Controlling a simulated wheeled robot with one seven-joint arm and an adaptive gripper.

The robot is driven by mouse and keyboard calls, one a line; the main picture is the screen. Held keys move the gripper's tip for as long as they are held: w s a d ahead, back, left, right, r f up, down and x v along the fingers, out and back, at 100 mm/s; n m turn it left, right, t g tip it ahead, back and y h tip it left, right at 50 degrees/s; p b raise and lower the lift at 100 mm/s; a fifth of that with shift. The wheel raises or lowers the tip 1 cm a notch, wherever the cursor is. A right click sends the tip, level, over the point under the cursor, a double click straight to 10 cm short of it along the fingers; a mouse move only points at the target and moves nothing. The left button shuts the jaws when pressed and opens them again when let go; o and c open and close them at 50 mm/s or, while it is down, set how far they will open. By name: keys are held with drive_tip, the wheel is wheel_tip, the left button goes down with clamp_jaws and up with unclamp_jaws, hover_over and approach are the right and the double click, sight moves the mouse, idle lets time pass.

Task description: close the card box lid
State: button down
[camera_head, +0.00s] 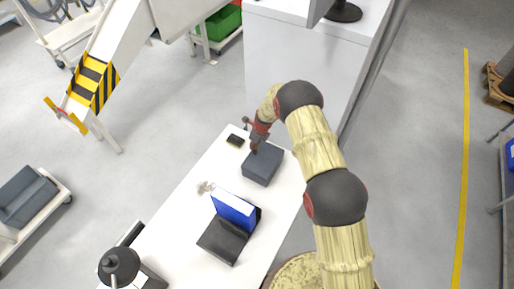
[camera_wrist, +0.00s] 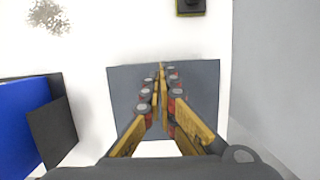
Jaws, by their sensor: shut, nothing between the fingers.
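The card box (camera_head: 263,166) is a dark blue-grey box on the white table, near its far end. In the head view its top looks flat and level, with no raised lid visible. In the wrist view the box's top (camera_wrist: 198,85) is a plain grey rectangle below my gripper. My gripper (camera_head: 254,148) is over the far left part of the box. In the wrist view my gripper's fingers (camera_wrist: 162,72) come together and hold nothing. I cannot tell whether the fingertips touch the top. The fingers hide the middle of it.
A blue binder (camera_head: 234,210) stands with a black open case (camera_head: 222,240) nearer on the white table (camera_head: 181,228). A small black item (camera_head: 235,140) lies left of the box. A black lamp (camera_head: 119,266) is at the near end. A white cabinet (camera_head: 290,60) stands beyond the table.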

drive_tip(key=shift+w+a+f+b, duration=0.2)
drive_tip(key=shift+f+b, duration=0.1)
drive_tip(key=shift+f, duration=0.15)
drive_tip(key=shift+w+a+f+b, duration=0.1)
drive_tip(key=shift+a+f+b, duration=0.15)
drive_tip(key=shift+f, duration=0.15)
